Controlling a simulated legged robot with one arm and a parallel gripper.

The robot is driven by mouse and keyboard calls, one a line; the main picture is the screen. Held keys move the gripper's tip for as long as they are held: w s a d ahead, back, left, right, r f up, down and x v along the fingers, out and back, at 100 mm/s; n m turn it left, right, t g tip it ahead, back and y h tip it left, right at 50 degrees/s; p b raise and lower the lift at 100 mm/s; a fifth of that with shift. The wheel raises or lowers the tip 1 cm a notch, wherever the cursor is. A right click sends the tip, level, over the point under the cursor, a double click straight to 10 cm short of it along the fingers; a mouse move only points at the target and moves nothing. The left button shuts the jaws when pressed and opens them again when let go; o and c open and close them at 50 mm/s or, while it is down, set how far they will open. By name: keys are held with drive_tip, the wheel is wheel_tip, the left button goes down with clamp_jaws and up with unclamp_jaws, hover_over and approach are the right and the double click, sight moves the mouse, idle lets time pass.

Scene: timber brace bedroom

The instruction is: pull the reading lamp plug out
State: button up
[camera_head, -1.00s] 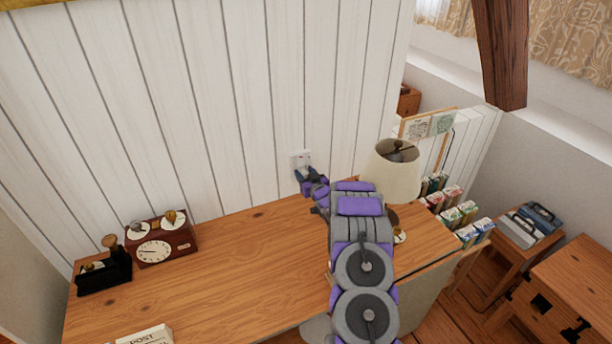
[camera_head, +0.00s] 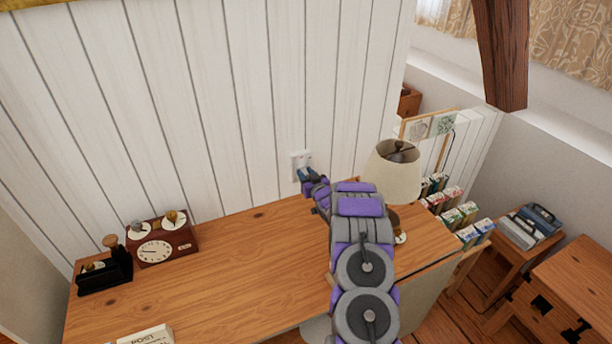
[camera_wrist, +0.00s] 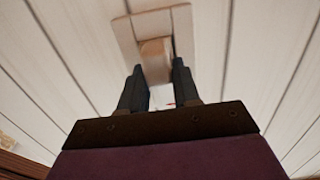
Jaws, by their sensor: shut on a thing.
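A white wall socket plate (camera_head: 302,156) is on the white plank wall just above the desk's back edge. My gripper (camera_head: 304,173) reaches up to its lower part. In the wrist view, the plate (camera_wrist: 124,38) is straight ahead. My gripper (camera_wrist: 157,74) is shut on the plug (camera_wrist: 155,50), a tan block between its two dark fingers. The plug is at the plate's face; how deep it sits I cannot tell. The reading lamp (camera_head: 394,176), with a cream shade, stands on the desk right of my arm, its base partly hidden.
The wooden desk (camera_head: 225,268) is clear in the middle. Several small boxes (camera_head: 462,215) line up beyond the lamp. A timber brace (camera_head: 501,55) slants down at upper right.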

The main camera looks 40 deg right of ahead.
sight(307, 176)
drive_tip(key=shift+v, duration=0.75)
drive_tip(key=shift+s+f, duration=0.1)
drive_tip(key=shift+s, duration=0.2)
drive_tip(key=shift+s+a, duration=0.2)
drive_tip(key=shift+s, duration=0.45)
drive_tip(key=shift+s+a+p, duration=0.1)
drive_tip(key=shift+s+p, duration=0.2)
drive_tip(key=shift+s, duration=0.05)
drive_tip(key=shift+v, duration=1.4)
